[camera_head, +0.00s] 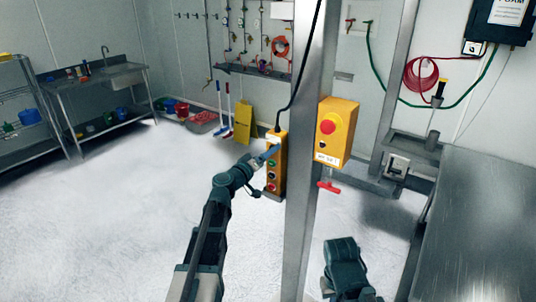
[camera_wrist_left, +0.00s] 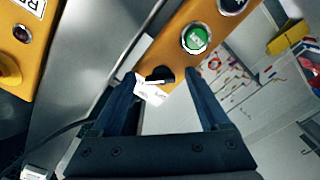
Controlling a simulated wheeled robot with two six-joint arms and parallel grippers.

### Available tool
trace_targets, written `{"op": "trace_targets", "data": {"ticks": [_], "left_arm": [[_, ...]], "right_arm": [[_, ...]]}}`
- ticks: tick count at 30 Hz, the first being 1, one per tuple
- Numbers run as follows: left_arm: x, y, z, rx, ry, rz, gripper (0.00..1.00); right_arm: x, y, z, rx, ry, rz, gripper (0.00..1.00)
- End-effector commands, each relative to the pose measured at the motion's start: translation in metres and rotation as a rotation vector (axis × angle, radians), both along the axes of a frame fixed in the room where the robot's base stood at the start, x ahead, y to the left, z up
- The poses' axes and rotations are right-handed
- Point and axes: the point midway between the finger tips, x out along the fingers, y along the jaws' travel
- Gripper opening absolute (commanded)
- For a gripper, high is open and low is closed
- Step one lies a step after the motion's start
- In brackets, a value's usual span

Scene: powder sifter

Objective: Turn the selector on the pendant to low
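The yellow pendant (camera_head: 277,180) hangs on a black cable beside the steel post. In the left wrist view the pendant (camera_wrist_left: 222,50) runs diagonally, with a green button (camera_wrist_left: 195,38) and a black selector knob (camera_wrist_left: 160,74) with a pale pointer line near its end. A white label (camera_wrist_left: 150,93) lies by the selector, partly hidden. My left gripper (camera_head: 270,153) is at the upper part of the pendant. In the left wrist view its two fingers (camera_wrist_left: 160,79) stand apart, one on each side of the selector. I cannot tell whether either touches it.
The steel post (camera_head: 302,170) stands right beside the pendant. A yellow box with a red button (camera_head: 338,130) is on its right side. A steel table (camera_head: 480,225) is at the right. The floor left of my left arm is clear.

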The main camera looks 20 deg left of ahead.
Motion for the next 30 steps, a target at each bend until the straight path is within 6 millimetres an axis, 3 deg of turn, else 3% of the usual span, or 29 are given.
{"op": "trace_targets", "data": {"ticks": [8,21,30], "left_arm": [[-0.012,0.004,0.000,-0.001,0.000,0.001,0.79],[-0.098,0.034,0.000,0.000,0.000,0.003,0.79],[-0.127,0.046,0.000,0.000,0.000,0.000,0.79]], "right_arm": [[0.000,0.000,0.000,0.000,0.000,0.000,0.00],[0.000,0.000,0.000,0.000,0.000,0.000,0.00],[0.000,0.000,0.000,0.000,0.000,0.000,0.00]]}}
